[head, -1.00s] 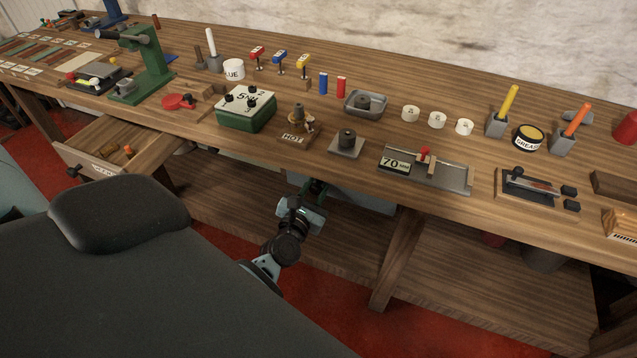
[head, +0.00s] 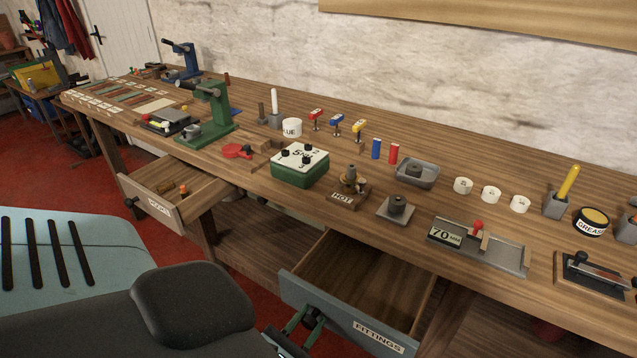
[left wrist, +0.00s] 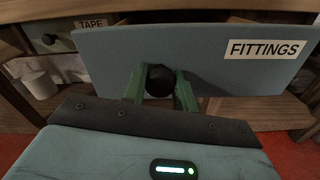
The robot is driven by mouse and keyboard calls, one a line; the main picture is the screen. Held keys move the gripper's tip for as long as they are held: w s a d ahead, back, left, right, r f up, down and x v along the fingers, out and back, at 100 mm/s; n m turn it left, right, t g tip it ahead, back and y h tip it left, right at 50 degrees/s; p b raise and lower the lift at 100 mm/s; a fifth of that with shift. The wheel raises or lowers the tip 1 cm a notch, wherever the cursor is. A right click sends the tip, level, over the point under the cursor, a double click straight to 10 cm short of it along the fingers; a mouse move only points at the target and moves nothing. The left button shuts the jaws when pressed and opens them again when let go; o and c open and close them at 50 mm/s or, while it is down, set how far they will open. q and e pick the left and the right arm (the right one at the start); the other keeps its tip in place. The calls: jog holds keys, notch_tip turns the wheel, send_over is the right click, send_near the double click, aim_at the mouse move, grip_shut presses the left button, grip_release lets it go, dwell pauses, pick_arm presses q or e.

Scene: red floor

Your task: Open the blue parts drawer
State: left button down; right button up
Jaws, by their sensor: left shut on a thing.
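The blue-grey drawer (head: 320,300), labelled FITTINGS, stands pulled out from under the bench, and its wooden inside shows from above. Its front also fills much of the left wrist view (left wrist: 215,55). My left gripper (head: 305,320) is at the drawer front. In the left wrist view its two green fingers are closed around the round black knob (left wrist: 159,81) on the front. The knob is mostly hidden in the head view. My right gripper is not in view.
A wooden drawer (head: 165,203) with a few small items is open further left. A closed drawer labelled TAPE (left wrist: 50,35) is beside the blue one. The bench top (head: 340,230) holds many tools and parts. Red floor (head: 50,180) shows at left.

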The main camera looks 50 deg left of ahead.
pick_arm(q)
jog(key=shift+s, duration=0.1)
jog(key=c, duration=1.1)
grip_release()
jog(key=b+v, duration=0.2)
jog(key=v, duration=0.5)
jog(key=shift+s, duration=0.4)
jog(key=shift+d, duration=0.1)
